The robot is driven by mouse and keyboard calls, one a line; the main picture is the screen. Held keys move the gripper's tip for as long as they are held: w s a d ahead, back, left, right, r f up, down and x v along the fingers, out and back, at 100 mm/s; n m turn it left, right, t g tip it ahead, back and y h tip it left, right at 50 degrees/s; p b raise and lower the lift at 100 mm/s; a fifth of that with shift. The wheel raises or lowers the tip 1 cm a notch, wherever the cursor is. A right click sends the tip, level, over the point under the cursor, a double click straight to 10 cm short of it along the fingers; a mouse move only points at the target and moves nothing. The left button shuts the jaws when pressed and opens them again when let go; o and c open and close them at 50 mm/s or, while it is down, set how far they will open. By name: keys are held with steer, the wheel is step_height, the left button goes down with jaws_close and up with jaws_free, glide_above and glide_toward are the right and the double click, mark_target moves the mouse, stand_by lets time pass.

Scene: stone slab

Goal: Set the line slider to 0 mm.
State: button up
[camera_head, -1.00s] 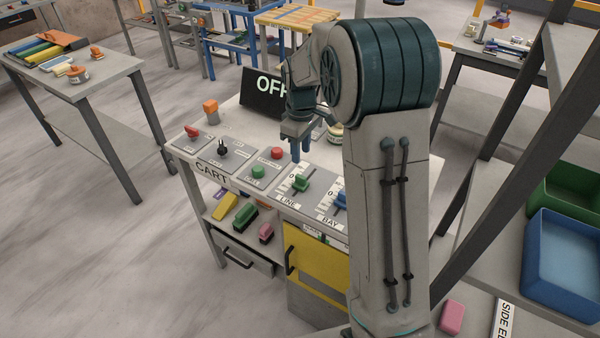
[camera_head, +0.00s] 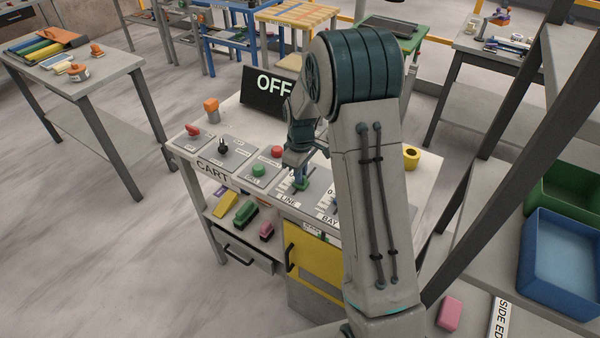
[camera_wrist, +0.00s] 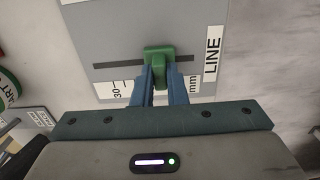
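The line slider's green knob (camera_wrist: 158,54) sits on a dark slot in a grey panel, seen in the wrist view. It is part way along the slot, with slot showing on both sides. A "30" mark lies to the left of it and "mm" to the right, near the LINE label (camera_wrist: 212,55). No 0 mark is readable there. My gripper (camera_wrist: 160,74) has its two blue fingers on either side of the knob, seemingly touching it. In the head view, my gripper (camera_head: 301,181) is down at the LINE panel, and the knob (camera_head: 304,186) is partly hidden by the fingers.
The BAY panel (camera_head: 327,208) is right beside LINE, partly behind my arm. Red and green buttons (camera_head: 259,170) lie to the left. A black display (camera_head: 268,92) reading OFF stands behind. A yellow ring-shaped object (camera_head: 411,156) is at the cart's right.

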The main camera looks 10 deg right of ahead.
steer(key=shift+w+d, duration=0.85)
jaws_close()
steer(key=o, duration=0.7)
jaws_free()
steer(key=shift+o, duration=0.2)
steer(key=shift+r+b, duration=0.15)
steer(key=shift+b, duration=0.15)
step_height(320, 180, up, 14)
steer(key=b, duration=0.1)
steer(key=shift+b, duration=0.3)
steer(key=shift+f, duration=0.2)
